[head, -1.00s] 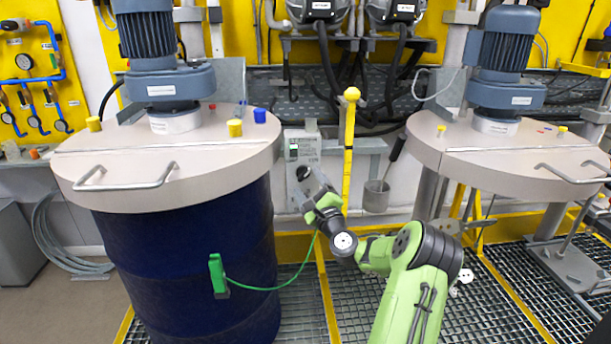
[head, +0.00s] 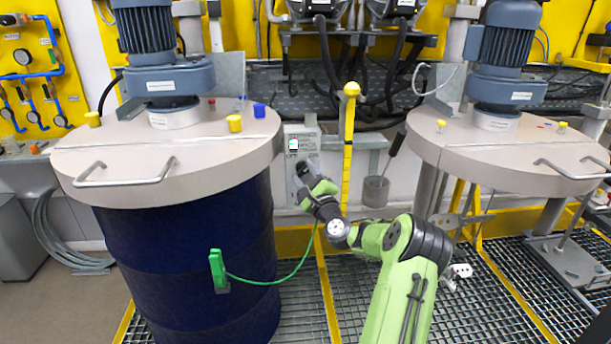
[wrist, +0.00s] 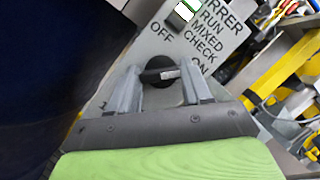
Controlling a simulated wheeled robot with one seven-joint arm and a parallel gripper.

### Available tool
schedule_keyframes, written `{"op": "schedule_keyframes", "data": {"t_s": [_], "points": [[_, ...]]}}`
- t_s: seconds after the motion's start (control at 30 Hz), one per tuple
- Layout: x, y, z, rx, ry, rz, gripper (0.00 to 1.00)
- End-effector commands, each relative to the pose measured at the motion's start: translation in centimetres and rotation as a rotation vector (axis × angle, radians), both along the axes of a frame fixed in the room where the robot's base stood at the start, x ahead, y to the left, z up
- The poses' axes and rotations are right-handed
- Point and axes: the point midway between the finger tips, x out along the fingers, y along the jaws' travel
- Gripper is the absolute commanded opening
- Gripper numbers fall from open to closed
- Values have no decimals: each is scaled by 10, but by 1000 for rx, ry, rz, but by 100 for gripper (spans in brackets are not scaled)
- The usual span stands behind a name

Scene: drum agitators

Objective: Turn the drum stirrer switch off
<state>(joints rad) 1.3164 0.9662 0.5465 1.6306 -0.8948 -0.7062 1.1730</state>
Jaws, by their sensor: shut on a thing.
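The stirrer switch is a black rotary knob (wrist: 160,74) on a grey control panel (wrist: 150,48) with printed words, among them OFF at the upper left and ON at the lower right. In the wrist view, my gripper (wrist: 160,84) has one finger on each side of the knob and is shut on it. The knob's light mark points toward the right side of the panel. In the head view, the panel (head: 301,140) hangs beside the blue drum, and my gripper (head: 303,180) reaches its lower part, mostly covering the knob.
A dark blue drum (head: 190,260) with a beige lid (head: 115,160) stands just left of my gripper. A yellow post (head: 348,150) stands close on the right. A green clamp (head: 217,270) with a green cable is on the drum. A second stirrer lid (head: 520,150) is at right.

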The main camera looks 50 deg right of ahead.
Motion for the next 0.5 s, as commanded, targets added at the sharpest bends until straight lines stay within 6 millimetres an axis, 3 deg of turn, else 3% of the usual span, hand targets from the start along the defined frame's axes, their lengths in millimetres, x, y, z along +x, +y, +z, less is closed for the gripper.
{"op": "schedule_keyframes", "data": {"t_s": [0.5], "points": [[0, 0, 3, -226, 191, 1, 18]]}}
